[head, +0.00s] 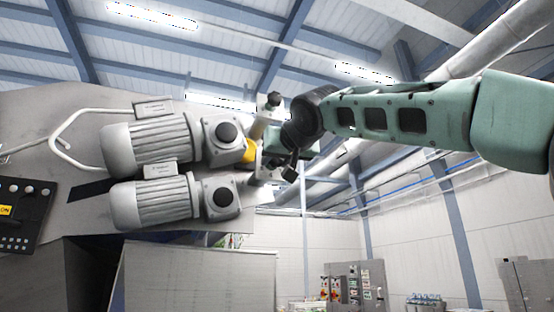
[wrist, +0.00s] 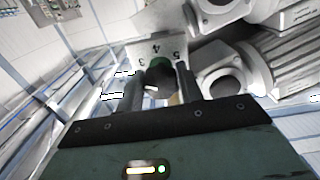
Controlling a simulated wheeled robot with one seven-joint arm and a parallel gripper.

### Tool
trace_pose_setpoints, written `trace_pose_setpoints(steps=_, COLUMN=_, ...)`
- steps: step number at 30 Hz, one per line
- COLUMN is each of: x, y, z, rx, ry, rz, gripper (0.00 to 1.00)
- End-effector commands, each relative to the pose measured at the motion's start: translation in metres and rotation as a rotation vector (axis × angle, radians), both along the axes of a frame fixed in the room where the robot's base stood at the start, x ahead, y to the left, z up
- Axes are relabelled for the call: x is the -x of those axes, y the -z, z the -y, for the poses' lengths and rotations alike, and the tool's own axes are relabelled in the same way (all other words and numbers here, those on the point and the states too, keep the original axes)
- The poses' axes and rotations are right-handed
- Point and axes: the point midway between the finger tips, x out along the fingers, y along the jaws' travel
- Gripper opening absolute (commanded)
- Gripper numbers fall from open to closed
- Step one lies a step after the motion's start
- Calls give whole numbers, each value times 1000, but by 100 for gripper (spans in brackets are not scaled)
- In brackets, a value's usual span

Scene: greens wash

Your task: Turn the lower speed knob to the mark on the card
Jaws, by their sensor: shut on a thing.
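The fingers and gripper body hide much of the knob. Behind it stands a pale dial plate (wrist: 150,48) with the numerals 3, 4 and 5, which look upside down. In the head view my gripper (head: 266,152) is beside the gearbox ends of the motors, and my arm hides the held knob. I cannot make out the card or its mark in either view.
Two grey motors, an upper (head: 155,142) and a lower (head: 152,202), lie left of my gripper, close to it. A black control panel (head: 25,215) is at the far left. A grey cabinet (head: 355,285) stands farther back.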

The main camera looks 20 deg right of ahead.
Motion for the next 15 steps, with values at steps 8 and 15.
trace_pose_setpoints(steps=8, x=0, y=-1, z=2, rx=223, ry=1, rz=0, gripper=14)
trace_pose_setpoints(steps=15, x=0, y=-2, z=2, rx=452, ry=1, rz=0, gripper=14)
